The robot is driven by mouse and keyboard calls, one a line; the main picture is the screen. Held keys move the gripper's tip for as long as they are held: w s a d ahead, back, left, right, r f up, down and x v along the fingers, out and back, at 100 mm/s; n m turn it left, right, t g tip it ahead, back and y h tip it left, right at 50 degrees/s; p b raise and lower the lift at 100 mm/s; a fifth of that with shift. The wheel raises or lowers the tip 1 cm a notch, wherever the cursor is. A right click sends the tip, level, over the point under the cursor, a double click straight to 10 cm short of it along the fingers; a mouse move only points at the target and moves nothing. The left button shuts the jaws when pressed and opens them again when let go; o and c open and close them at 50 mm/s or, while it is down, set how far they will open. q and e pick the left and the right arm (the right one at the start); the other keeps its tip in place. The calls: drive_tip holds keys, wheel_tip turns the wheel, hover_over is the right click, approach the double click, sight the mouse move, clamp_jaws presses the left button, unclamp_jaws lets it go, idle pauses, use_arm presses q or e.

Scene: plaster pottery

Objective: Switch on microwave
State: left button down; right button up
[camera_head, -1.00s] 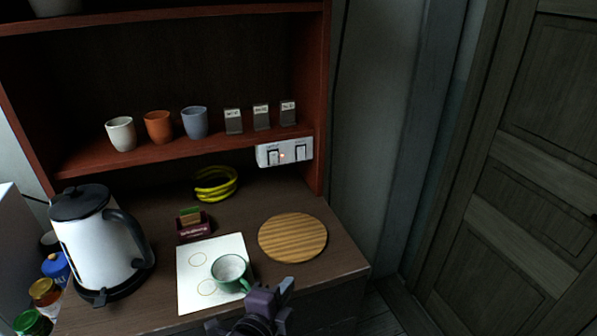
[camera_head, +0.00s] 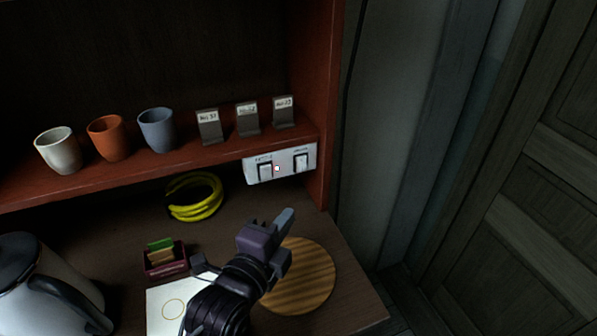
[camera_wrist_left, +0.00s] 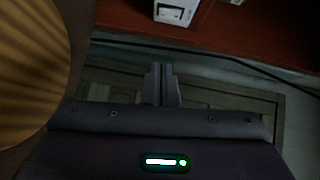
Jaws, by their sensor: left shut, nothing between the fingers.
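A white switch panel (camera_head: 262,176) is fixed under the shelf at its right end. It has a left rocker switch (camera_head: 265,171), a right rocker switch (camera_head: 302,162) and a small red light between them. The labels above the switches are too small to read surely. My left gripper (camera_head: 284,218) is below and in front of the panel, over the round wooden board, shut and empty, apart from the switches. In the left wrist view its shut fingers (camera_wrist_left: 162,75) point toward the wall side, and part of the panel (camera_wrist_left: 178,12) shows at the top. No microwave is recognisable now. My right gripper is not in view.
Three cups, including an orange cup (camera_head: 108,138), and three small label stands stand on the shelf (camera_head: 150,172). A yellow coil (camera_head: 207,207), a small box (camera_head: 165,262), a kettle (camera_head: 40,290) and the wooden board (camera_head: 315,280) are on the counter.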

use_arm(q)
drive_tip(key=p, duration=0.3)
approach(306, 170)
drive_tip(key=s+d, duration=0.1)
drive_tip(key=d, duration=0.2)
drive_tip(key=w+p, duration=0.1)
drive_tip(key=w, duration=0.3)
drive_tip(key=w+p, duration=0.1)
drive_tip(key=w, duration=0.1)
drive_tip(key=shift+w+a+f+p, duration=0.2)
drive_tip(key=shift+a+p, duration=0.1)
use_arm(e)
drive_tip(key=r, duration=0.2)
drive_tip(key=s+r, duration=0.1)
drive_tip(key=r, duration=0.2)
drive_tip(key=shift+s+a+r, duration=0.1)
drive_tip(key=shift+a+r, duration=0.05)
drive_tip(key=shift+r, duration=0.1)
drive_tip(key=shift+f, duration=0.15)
